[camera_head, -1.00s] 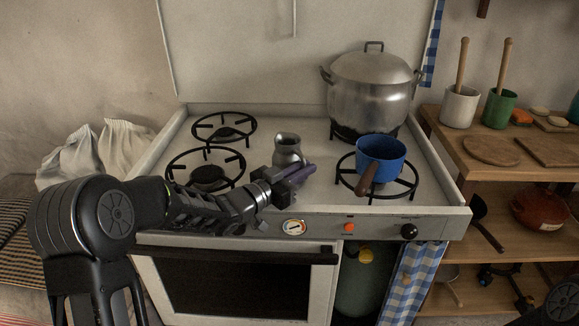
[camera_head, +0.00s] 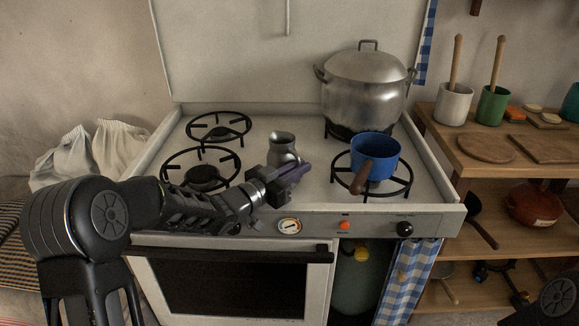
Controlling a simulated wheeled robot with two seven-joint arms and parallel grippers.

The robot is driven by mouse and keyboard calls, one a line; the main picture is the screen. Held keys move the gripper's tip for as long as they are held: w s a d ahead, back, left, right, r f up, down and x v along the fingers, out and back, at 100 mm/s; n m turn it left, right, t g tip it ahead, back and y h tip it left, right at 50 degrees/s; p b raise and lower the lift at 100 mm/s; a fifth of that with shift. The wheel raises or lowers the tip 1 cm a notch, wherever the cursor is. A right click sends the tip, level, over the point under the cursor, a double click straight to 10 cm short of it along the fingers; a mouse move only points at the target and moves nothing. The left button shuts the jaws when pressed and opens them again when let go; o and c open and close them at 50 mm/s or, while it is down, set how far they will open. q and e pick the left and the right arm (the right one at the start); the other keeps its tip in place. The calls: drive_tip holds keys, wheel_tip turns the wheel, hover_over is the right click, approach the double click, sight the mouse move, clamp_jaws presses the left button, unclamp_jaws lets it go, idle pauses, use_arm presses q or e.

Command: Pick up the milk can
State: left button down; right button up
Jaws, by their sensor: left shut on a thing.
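The milk can (camera_head: 282,146) is a small grey metal can with a flared mouth. It stands upright near the front middle of the white stove top, between the left burners and the blue pot. My left gripper (camera_head: 294,173) reaches in from the left and is shut on the can's lower body. The gripper's dark and purple parts hide the can's base, so I cannot tell whether it touches the stove top. The fingers of my right gripper are not in view.
A blue saucepan (camera_head: 374,153) with a brown handle sits on the front right burner, close to the right of my gripper. A large lidded pot (camera_head: 364,90) stands behind it. A wooden shelf (camera_head: 455,148) with utensil cups is at the right. The left burners (camera_head: 203,177) are empty.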

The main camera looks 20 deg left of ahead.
use_arm(q)
drive_tip(key=shift+r, duration=0.25)
drive_tip(key=shift+r+p, duration=0.75)
drive_tip(key=shift+r, duration=4.05)
drive_tip(key=shift+r, duration=0.1)
